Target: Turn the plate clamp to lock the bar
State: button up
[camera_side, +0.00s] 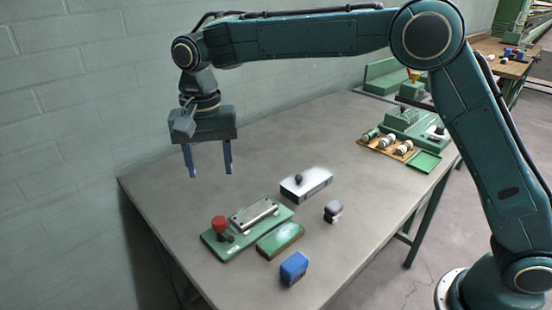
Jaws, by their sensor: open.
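A green base plate (228,252) lies on the grey table, with a silver metal bar-like piece (254,215) along its top. A red knob (219,224) on a dark mount stands at its left end; it may be the plate clamp, but I cannot tell whether it is locked. My gripper (208,175) hangs above the table, up and slightly left of the green base. Its two blue fingers point down, apart, with nothing between them.
Near the base are a green block (280,240), a blue block (294,268), a small grey-black part (333,212) and a white box with a dark knob (306,184). At the back right are a tray of rollers (388,146) and a green tray (424,162). A wall borders the left.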

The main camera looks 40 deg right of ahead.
aim_at(219, 220)
notch_tip(219, 220, down, 14)
jog(key=shift+r, duration=0.1)
dwell(0.8)
jog(key=shift+c, duration=0.2)
jog(key=c, duration=0.9)
